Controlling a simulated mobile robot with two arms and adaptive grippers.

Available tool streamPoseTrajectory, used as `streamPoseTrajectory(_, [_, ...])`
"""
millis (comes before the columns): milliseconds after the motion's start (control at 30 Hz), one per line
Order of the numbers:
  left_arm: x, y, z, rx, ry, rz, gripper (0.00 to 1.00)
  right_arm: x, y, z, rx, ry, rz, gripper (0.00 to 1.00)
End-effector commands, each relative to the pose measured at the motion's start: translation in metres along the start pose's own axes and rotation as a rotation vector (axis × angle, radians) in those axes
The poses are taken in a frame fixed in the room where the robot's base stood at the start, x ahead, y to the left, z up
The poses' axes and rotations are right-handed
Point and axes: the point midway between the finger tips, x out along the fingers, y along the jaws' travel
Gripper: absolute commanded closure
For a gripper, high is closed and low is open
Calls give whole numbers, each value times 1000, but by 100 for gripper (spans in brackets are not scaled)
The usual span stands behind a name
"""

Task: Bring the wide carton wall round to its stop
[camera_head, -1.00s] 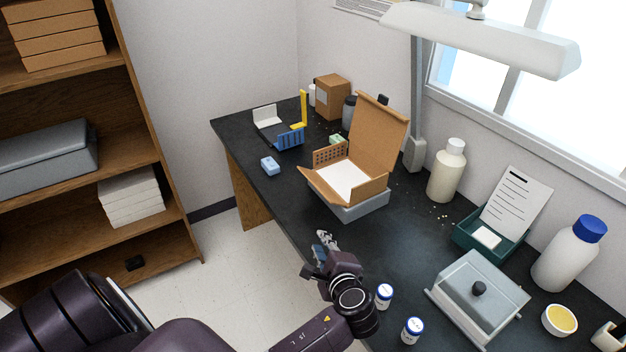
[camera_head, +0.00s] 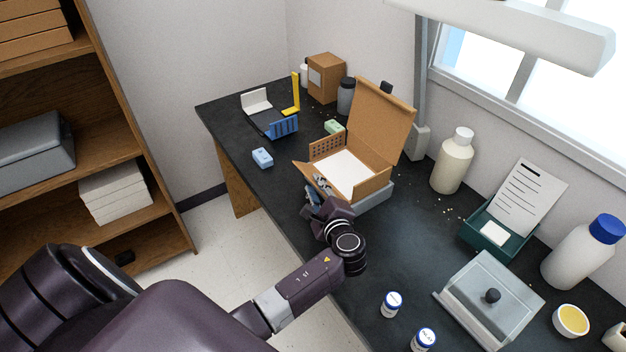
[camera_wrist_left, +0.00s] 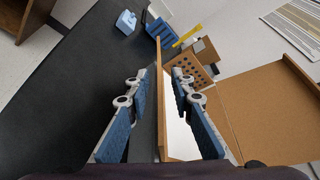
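The open brown carton (camera_head: 372,190) has a white floor (camera_head: 345,170) and sits on a grey base (camera_head: 378,200). Its tall, wide back panel (camera_head: 378,115) leans back. A perforated end wall (camera_head: 328,143) stands upright. The wall along the table-edge side leans outward (camera_head: 303,172), partly hidden by my left gripper (camera_head: 320,188). In the left wrist view my left gripper (camera_wrist_left: 160,115) is open, its blue-padded fingers on either side of that wall's thin edge (camera_wrist_left: 161,90). I cannot tell if either finger touches it. My right gripper is not in view.
A blue block (camera_head: 262,158) and a blue-white-yellow fixture (camera_head: 270,118) stand beyond the carton. A cream bottle (camera_head: 452,165), a lamp post (camera_head: 418,90) and a green tray (camera_head: 500,232) stand to the right. Two small vials (camera_head: 391,304) are nearer. Dark table is clear between.

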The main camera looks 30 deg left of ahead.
Motion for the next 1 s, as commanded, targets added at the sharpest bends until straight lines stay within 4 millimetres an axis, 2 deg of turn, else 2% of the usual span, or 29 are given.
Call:
streamPoseTrajectory(100, [15,-1,1,2,-1,0,78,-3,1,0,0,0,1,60])
streamPoseTrajectory(200, [22,0,0,0,0,1,78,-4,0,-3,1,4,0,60])
streamPoseTrajectory(500, [24,0,0,-1,1,1,78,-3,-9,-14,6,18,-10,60])
streamPoseTrajectory(700, [24,0,0,-1,1,1,99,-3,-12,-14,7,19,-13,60])
streamPoseTrajectory(1000, [24,0,0,1,1,2,100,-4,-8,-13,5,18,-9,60])
